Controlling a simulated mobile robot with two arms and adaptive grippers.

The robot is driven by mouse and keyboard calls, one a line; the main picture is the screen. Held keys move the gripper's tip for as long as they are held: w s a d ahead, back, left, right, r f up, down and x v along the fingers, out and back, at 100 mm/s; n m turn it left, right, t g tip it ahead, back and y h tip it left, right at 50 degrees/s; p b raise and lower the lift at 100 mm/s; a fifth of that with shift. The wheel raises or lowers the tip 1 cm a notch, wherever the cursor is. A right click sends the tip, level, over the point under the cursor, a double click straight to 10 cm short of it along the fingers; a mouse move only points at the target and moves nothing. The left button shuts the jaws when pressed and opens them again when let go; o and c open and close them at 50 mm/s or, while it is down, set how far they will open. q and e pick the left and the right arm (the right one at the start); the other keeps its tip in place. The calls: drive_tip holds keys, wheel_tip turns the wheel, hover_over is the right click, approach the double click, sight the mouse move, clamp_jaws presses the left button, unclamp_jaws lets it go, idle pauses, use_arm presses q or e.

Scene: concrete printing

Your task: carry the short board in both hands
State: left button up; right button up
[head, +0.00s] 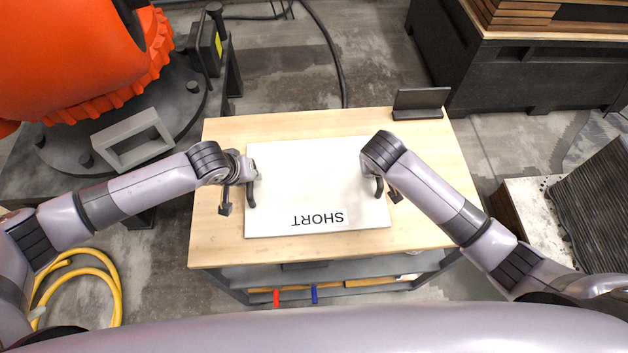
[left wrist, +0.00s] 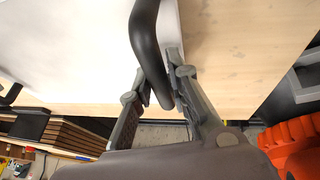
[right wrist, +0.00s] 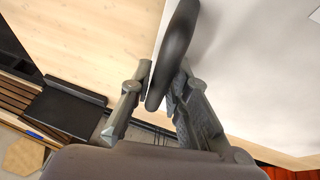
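The short board (head: 315,180) is a white panel with "SHORT" printed upside down near its near edge. It lies level over the wooden worktable (head: 225,245); I cannot tell whether it touches the top. A black handle stands at each side. My left gripper (head: 254,177) has its fingers closed around the left handle (left wrist: 148,45) at the board's left edge. My right gripper (head: 379,183) has its fingers closed around the right handle (right wrist: 176,45) at the right edge. In both wrist views the handle sits between the fingers, with hardly any gap.
A dark open laptop-like device (head: 420,103) stands at the table's back right corner. An orange robot base (head: 80,60) and a grey frame (head: 132,140) are at left. A yellow hose (head: 75,270) lies on the floor. A black crate (head: 470,65) stands back right.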

use_arm(q)
clamp_jaws()
use_arm(e)
clamp_jaws()
